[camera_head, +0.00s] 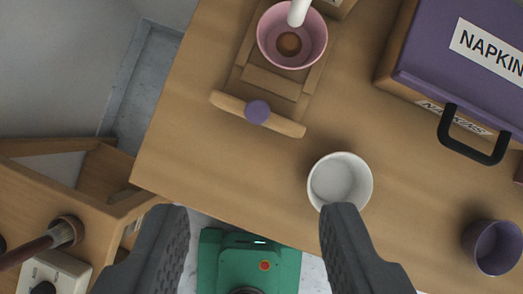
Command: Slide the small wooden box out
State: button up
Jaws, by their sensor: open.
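The small wooden box (270,82) is at the top centre of the view, on the wooden counter. It looks like a shallow drawer or tray with a wooden front bar (285,121) and a round purple knob (257,111). A pink cup (306,58) stands in or over it, under a white spout (298,12), and hides part of it. The back of the box runs out of view. My gripper (256,212) is at the bottom of the view, open and empty, below the knob and apart from it in the picture.
A white cup (340,182) stands on the counter (220,160), right of and below the knob. A purple-lidded napkin box (430,52) with a black handle (472,145) is at upper right. A purple cup (492,247) is at lower right. The counter's left edge is clear.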

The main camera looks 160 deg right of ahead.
aim_at(257, 114)
jog(key=shift+g, duration=0.3)
jog(key=x, duration=1.5)
jog(key=shift+s+d+f+p, duration=0.15)
jog(key=shift+f+p, duration=0.1)
jog(key=shift+p, duration=0.15)
jog(key=shift+c, duration=0.3)
